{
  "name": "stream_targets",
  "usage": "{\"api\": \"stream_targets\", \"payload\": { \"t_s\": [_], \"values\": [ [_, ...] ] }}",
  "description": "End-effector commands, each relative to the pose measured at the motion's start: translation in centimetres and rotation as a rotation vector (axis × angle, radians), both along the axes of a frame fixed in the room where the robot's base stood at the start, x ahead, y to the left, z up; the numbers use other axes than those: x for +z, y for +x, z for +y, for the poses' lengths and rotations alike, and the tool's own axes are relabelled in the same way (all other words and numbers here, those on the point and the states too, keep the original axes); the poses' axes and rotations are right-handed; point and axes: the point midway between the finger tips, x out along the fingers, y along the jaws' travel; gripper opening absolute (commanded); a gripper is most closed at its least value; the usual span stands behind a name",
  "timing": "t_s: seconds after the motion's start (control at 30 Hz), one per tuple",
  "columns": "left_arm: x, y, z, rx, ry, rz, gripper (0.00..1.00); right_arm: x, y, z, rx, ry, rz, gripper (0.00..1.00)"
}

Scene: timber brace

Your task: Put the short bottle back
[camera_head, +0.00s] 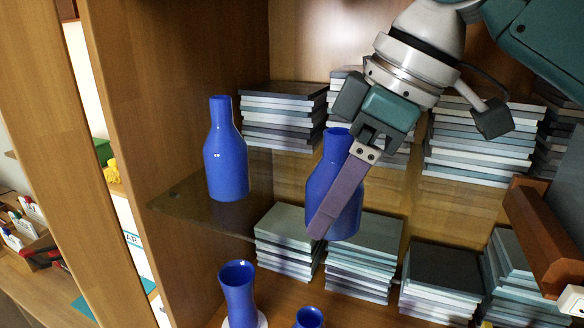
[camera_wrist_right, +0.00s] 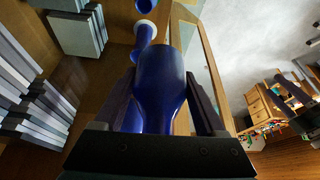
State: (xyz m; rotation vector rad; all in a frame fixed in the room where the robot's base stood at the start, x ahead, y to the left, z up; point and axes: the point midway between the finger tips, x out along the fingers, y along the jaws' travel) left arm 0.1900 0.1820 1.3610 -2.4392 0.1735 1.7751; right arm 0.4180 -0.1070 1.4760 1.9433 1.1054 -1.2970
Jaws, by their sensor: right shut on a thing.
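My right gripper (camera_head: 332,215) is shut on a blue bottle (camera_head: 348,207) with a narrow neck and wide body. One finger lies slanted across its near side; the other is hidden behind it. The held bottle is upright at the middle glass shelf (camera_head: 185,207); I cannot tell whether its base touches the shelf. In the right wrist view the bottle (camera_wrist_right: 158,85) sits between both fingers. A similar, slimmer blue bottle (camera_head: 226,160) stands on the shelf's left part, apart from the held one.
Stacks of grey-blue books (camera_head: 282,115) stand behind on the shelf, with more stacks (camera_head: 365,250) below. A flared blue vase (camera_head: 238,288) and another blue vessel (camera_head: 309,318) are lower down. The wooden cabinet side (camera_head: 125,100) bounds the left. Some glass is clear between the two bottles.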

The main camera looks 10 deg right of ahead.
Motion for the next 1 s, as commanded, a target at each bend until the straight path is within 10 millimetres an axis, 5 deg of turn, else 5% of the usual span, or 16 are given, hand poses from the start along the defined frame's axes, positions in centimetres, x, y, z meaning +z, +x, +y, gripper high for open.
{"api": "stream_targets", "payload": {
  "t_s": [0.37,0.5,0.9,0.93,1.0],
  "values": [
    [1.8,0.0,0.2,-0.004,0.007,-0.001,0.73,0.3,3.3,-2.3,-0.003,0.001,0.0,0.05],
    [3.2,0.0,0.2,-0.005,0.009,-0.001,0.73,-1.1,3.2,-2.2,0.0,0.0,0.001,0.05],
    [2.7,0.0,0.2,-0.005,0.009,-0.001,0.73,-2.0,3.2,-2.2,0.001,0.0,-0.002,0.05],
    [2.8,0.0,0.2,-0.005,0.009,-0.001,0.73,-2.0,3.2,-2.2,0.001,-0.001,-0.001,0.75],
    [2.8,0.0,0.2,-0.005,0.009,-0.001,0.73,-1.9,3.2,-2.2,0.001,-0.001,-0.001,0.83]
  ]
}}
